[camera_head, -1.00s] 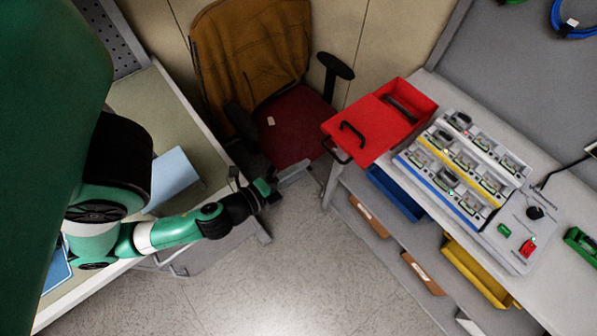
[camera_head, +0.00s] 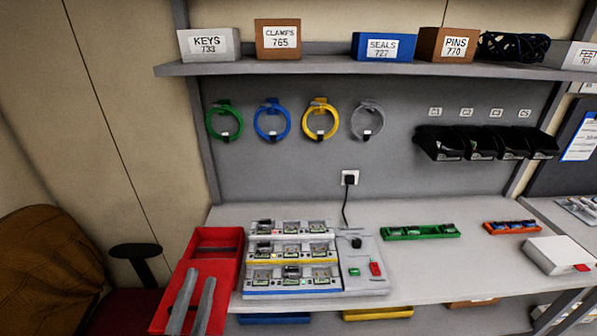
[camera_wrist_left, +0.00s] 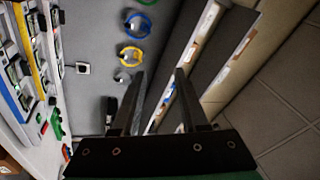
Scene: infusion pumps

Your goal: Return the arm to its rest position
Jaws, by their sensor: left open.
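My left gripper (camera_head: 201,276) shows at the lower left of the head view as two grey fingers pointing up, in front of the red bin (camera_head: 221,236). The fingers are apart. In the left wrist view my left gripper (camera_wrist_left: 157,73) is open, with nothing between the fingers. The rest of the left arm is outside the head view. My right gripper is in neither view.
The pump rack (camera_head: 292,258) stands on the bench (camera_head: 440,275), right of the red bin. Green (camera_head: 420,232) and orange (camera_head: 511,227) trays lie further right. A shelf (camera_head: 350,67) with labelled boxes hangs above. A chair armrest (camera_head: 135,250) is at left.

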